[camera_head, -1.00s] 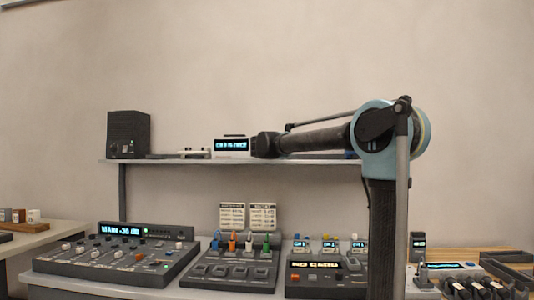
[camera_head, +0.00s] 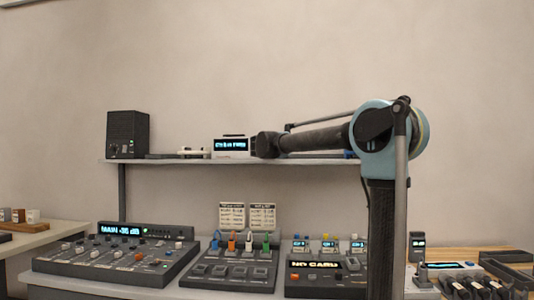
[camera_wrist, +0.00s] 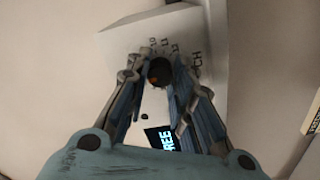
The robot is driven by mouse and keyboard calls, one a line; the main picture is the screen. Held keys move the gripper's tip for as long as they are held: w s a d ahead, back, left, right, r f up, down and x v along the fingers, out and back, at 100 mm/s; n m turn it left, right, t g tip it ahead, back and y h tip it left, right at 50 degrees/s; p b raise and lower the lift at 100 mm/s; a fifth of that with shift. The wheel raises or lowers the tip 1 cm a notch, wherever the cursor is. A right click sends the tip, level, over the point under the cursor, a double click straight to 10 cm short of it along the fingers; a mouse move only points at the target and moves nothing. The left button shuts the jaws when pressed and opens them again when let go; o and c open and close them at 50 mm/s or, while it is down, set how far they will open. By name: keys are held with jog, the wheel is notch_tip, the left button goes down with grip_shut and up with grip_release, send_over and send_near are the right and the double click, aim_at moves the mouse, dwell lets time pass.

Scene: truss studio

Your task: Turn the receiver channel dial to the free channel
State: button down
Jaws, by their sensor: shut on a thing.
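The receiver (camera_head: 230,146) is a white box with a lit blue display, standing on the shelf. In the wrist view its white face (camera_wrist: 205,45) fills the upper middle, with printed numbers and "CH" beside the dark round channel dial (camera_wrist: 160,71). My gripper (camera_wrist: 157,74) is shut on the dial, one finger on each side. My gripper (camera_head: 262,146) shows dark at the receiver's right in the head view. The display (camera_wrist: 162,138) is partly covered by a finger; the letters "REE" show.
A black speaker box (camera_head: 128,135) stands at the shelf's left end, with small flat items between it and the receiver. Below the shelf (camera_head: 160,161) are a mixer (camera_head: 110,258), a charging unit with coloured plugs (camera_head: 230,272) and a box reading "NO CARD" (camera_head: 317,265).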

jog(key=shift+a+n, duration=0.1)
jog(key=shift+n, duration=0.3)
jog(key=c, duration=1.4)
grip_release()
jog(key=shift+o, duration=0.2)
jog(key=shift+s, duration=0.1)
jog(key=s, duration=1.1)
jog(key=shift+s+a, duration=0.15)
jog(key=shift+s, duration=0.2)
jog(key=shift+s+f, duration=0.1)
